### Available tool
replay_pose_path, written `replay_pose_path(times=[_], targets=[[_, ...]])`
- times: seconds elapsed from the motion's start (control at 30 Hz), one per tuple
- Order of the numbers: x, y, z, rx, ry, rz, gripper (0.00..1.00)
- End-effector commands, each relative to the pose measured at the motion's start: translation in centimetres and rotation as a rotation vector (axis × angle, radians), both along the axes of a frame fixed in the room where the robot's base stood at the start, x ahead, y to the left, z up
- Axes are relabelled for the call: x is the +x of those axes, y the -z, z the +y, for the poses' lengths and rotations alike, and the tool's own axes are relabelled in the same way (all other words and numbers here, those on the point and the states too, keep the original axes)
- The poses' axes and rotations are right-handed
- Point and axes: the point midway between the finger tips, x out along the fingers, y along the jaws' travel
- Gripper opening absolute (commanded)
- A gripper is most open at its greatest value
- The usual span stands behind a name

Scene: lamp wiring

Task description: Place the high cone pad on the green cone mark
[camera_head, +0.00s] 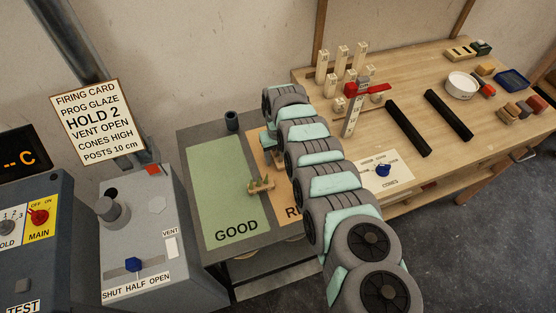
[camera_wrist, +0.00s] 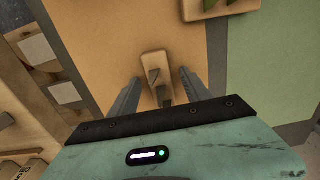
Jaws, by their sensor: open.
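My gripper (camera_wrist: 160,74) points down in the wrist view with its fingers apart. A small tan pad (camera_wrist: 155,60) with dark upright pieces on it lies between the fingers, over the orange area; gaps show on both sides. My arm partly hides the gripper in the head view. I cannot tell which pad is the high one. No green cone mark is clearly visible.
The table has a green GOOD area (camera_head: 218,180), mostly bare, and a dark cup (camera_head: 232,121) at the back. The grey kiln box (camera_head: 150,235) stands left. Right is a wooden workbench with wooden posts, black bars (camera_head: 408,128) and a white CONES card (camera_head: 402,174).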

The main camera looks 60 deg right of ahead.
Motion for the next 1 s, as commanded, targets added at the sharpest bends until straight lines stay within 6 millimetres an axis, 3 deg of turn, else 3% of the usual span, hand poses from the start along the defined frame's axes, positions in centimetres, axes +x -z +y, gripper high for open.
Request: replay_pose_path(times=[0.1,0.77,1.0], targets=[[0.04,-0.15,-0.04,-0.001,0.0,-0.001,0.55],[0.06,-0.18,-0.04,-0.001,0.0,-0.001,0.01],[0.06,-0.18,-0.04,-0.001,0.0,-0.001,0.0]])
